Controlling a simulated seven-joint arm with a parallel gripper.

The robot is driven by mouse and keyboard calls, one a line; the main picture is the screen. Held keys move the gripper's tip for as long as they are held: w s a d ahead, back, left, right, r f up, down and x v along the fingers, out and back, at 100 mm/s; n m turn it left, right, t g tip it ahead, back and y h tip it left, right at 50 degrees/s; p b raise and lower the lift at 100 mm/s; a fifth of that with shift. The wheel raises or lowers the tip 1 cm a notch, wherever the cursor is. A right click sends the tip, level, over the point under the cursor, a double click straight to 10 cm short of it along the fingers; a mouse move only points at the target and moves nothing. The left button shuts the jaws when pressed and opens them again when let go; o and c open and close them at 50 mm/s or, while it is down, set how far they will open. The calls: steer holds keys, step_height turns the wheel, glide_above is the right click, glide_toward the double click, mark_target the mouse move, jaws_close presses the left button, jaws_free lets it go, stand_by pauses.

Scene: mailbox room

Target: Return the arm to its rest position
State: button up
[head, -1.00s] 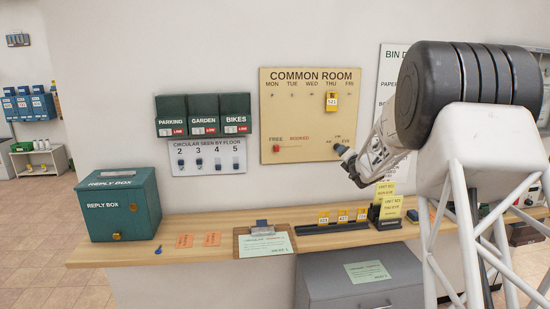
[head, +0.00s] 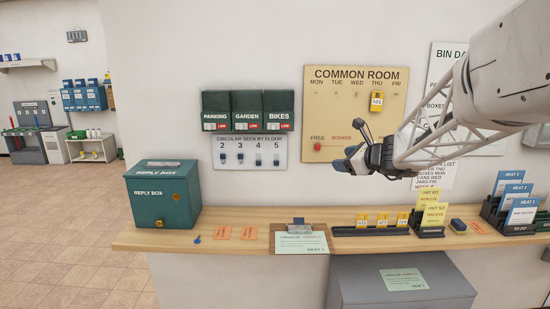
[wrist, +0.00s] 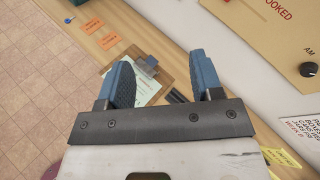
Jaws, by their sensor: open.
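My gripper (head: 354,160) hangs in the air in front of the lower part of the COMMON ROOM board (head: 328,104), above the wooden counter (head: 220,220). Its blue fingers (wrist: 165,78) stand apart in the wrist view, with nothing between them but the counter scene below. My arm reaches in from the right of the head view. One yellow tag (head: 376,102) hangs under THU on the board. The board's red slider (head: 317,147) is at the FREE end.
On the counter are a green reply box (head: 163,195), a clipboard (head: 300,240), a rack of yellow tags (head: 370,230), yellow cards (head: 432,214) and blue-and-white cards (head: 518,205). A grey cabinet (head: 400,285) stands below. Open floor lies at the left.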

steer(key=s+a+f+n+g+h, duration=0.15)
steer(key=s+n, duration=0.25)
steer(key=s, duration=0.4)
steer(key=s+a+f+n+g, duration=0.1)
steer(key=s+a+n+g, duration=0.2)
steer(key=s, duration=0.4)
steer(key=s+a+f+n+g, duration=0.1)
steer(key=s+a+n, duration=0.2)
steer(key=s+n, duration=0.35)
steer(key=s+d+f+n+g+h, duration=0.1)
steer(key=s+f+n+h, duration=0.1)
steer(key=s, duration=0.6)
steer(key=s+d+f+n+g+h, duration=0.1)
steer(key=s+d+f+n+h, duration=0.1)
steer(key=s+n, duration=0.3)
steer(key=s+d+f+n+g+h, duration=0.1)
steer(key=s+d+f+n+h, duration=0.1)
steer(key=s, duration=0.9)
steer(key=shift+s+f+n+h, duration=0.25)
steer(key=shift+f+n+h, duration=0.3)
steer(key=shift+n+h, duration=0.15)
